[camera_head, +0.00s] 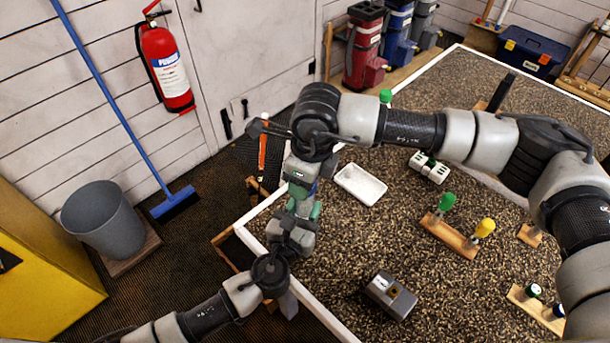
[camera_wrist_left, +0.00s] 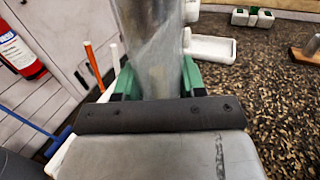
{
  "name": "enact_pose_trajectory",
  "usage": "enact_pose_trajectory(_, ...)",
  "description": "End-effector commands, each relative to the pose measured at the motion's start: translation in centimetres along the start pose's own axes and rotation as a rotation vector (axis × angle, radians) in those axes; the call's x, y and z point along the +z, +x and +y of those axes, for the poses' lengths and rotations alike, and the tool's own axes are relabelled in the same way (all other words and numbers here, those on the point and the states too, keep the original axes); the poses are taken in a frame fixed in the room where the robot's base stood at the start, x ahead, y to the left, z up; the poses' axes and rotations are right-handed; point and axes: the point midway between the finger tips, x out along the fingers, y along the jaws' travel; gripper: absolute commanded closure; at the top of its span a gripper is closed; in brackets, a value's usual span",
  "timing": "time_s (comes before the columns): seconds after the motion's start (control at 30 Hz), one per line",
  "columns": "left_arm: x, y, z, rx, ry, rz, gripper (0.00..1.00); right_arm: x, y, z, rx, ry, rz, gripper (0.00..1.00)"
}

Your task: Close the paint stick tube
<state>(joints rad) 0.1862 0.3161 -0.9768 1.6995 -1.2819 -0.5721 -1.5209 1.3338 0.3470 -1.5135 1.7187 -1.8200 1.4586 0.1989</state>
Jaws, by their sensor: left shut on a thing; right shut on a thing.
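The paint stick tube is a grey translucent cylinder that stands up large in the left wrist view (camera_wrist_left: 150,45). The green fingers of my left gripper (camera_wrist_left: 155,82) are on both sides of it, shut on it. In the head view my left gripper (camera_head: 304,212) is just below my right gripper (camera_head: 301,190), close to the table's left edge. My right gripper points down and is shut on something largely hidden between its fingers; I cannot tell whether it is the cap. Whether the tube's upper end is covered is hidden.
A white tray (camera_head: 361,184) lies right of the grippers. A wooden rack (camera_head: 448,237) holds a green (camera_head: 446,202) and a yellow (camera_head: 484,228) piece. A grey box (camera_head: 391,296) sits nearer me. A grey bin (camera_head: 103,222) and blue broom (camera_head: 174,201) stand left of the table.

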Motion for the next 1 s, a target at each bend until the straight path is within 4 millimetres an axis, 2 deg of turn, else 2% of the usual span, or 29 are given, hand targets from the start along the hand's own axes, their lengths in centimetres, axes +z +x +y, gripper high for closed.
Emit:
enact_pose_trajectory(0.83,0.0,0.0,0.0,0.0,0.0,0.001,1.0,-0.1,1.1,0.0,0.0,0.008,0.0,0.73)
enact_pose_trajectory(1.0,0.0,0.0,0.0,0.0,0.0,0.001,1.0,-0.1,1.1,0.1,-0.019,0.163,0.002,0.73)
